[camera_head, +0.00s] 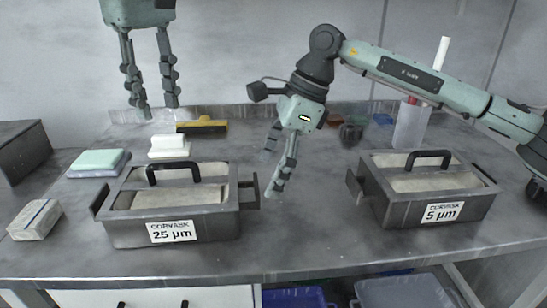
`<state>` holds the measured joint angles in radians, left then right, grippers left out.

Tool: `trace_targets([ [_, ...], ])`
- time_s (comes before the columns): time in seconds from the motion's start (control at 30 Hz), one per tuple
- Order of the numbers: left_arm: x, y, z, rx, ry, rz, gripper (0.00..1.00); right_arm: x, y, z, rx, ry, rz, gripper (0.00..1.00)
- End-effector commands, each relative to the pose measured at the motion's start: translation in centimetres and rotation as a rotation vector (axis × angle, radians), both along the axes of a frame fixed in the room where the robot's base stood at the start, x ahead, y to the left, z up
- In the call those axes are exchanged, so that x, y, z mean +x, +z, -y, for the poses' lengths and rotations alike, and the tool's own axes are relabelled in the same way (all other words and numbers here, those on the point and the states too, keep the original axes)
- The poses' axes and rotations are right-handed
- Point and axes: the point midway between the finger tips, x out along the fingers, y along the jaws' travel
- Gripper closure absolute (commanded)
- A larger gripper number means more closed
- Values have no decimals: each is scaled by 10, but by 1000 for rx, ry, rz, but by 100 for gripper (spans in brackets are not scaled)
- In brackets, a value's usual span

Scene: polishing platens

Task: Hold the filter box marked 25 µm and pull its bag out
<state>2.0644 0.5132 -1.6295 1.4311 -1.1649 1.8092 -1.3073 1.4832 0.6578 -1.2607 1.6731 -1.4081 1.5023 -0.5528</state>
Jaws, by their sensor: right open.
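The filter box marked 25 µm (217,224) stands on the bench at the left, a dark metal box with side lugs. Its pale bag (130,201) lies inside, with a black handle (172,167) standing up over it. My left gripper (158,108) hangs above and behind this box, fingers apart and empty. My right gripper (270,175) is open and empty, pointing down just right of the 25 µm box, between the two boxes. It touches neither box as far as I can see.
A similar box marked 5 µm (400,211) stands at the right with its own handled bag. Around the left box are a wrapped block (35,220), a green-topped pad (97,162), a white block (169,146) and a yellow squeegee (202,125). The bench front centre is clear.

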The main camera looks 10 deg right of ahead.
Motion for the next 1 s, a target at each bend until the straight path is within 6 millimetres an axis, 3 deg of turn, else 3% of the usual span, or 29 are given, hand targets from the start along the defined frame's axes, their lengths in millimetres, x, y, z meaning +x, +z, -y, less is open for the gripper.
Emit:
trace_targets([
  [0.3, 0, 0, 0, 0, 0, 0, 66, -1, -39, -17, 2, 1, -2, 10],
  [0.7, 0, 0, 0, 0, 0, 0, 66, 0, -46, -20, 4, -1, 0, 12],
  [1.0, 0, 0, 0, 0, 0, 0, 66, 0, -46, -20, 4, -1, 0, 49],
])
